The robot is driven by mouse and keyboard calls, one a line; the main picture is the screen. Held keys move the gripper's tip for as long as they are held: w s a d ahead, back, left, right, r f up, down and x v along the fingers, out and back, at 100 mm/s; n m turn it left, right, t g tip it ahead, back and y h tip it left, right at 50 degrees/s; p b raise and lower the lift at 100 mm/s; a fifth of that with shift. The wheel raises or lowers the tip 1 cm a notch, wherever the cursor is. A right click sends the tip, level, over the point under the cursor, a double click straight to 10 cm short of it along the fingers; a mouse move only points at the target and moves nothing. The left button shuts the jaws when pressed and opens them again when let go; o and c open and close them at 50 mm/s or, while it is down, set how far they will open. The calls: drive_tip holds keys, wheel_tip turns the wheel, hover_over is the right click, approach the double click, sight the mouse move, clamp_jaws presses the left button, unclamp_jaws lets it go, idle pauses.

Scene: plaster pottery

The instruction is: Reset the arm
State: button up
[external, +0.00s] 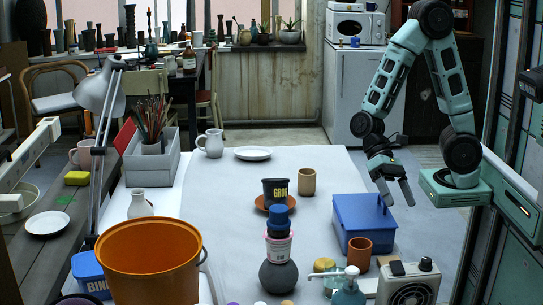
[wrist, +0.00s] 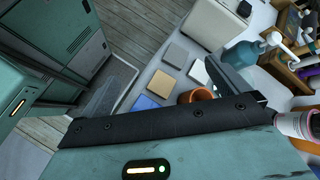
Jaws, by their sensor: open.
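My gripper (external: 399,200) hangs in the air at the right side of the white-covered table, just right of and above the blue lidded box (external: 362,222). Its two fingers point down and stand apart, with nothing between them. My arm is bent, rising from its base at the right and folding over at the top. In the wrist view my gripper (wrist: 160,82) also shows its fingers spread, with the table edge and floor beyond. A terracotta cup (wrist: 196,96) shows close to the right finger there, partly hidden by the gripper body.
The terracotta cup (external: 359,247) and a grey heater-like device (external: 409,284) stand at the front right. A dark tub (external: 275,188) sits on an orange saucer. An orange bucket (external: 150,258) and a lamp (external: 98,92) stand left. The table's back middle is largely clear.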

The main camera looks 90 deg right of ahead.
drive_tip(key=s+a+r+n+h+p, duration=0.1)
drive_tip(key=s+r+n+h+p, duration=0.3)
drive_tip(key=s+n+h, duration=0.45)
wheel_tip(320, 180, up, 20)
drive_tip(key=w+a+r+n+t+p, duration=0.15)
drive_tip(key=n+t+p, duration=0.45)
drive_tip(key=p, duration=1.3)
drive_tip(key=s+a+f+n+b, duration=0.1)
drive_tip(key=a+f+b, duration=0.1)
drive_tip(key=f+b, duration=1.4)
drive_tip(key=s+a+f+n+g+b, duration=0.1)
drive_tip(key=a+f+b, duration=0.1)
drive_tip(key=f+b, duration=1.35)
drive_tip(key=s+a+f+n+b, duration=0.1)
drive_tip(key=s+a+f+b, duration=0.1)
drive_tip(key=f+b, duration=1.45)
drive_tip(key=w+d+f+m+b, duration=0.1)
drive_tip(key=w+d+f+b, duration=0.1)
drive_tip(key=f+b, duration=1.5)
drive_tip(key=w+d+f+g+b, duration=0.1)
drive_tip(key=d+f+b, duration=0.3)
drive_tip(key=f+b, duration=1.4)
drive_tip(key=shift+w+f+m, duration=0.35)
drive_tip(key=shift+w+f, duration=0.3)
drive_tip(key=shift+f, duration=0.1)
drive_tip(key=shift+c, duration=0.2)
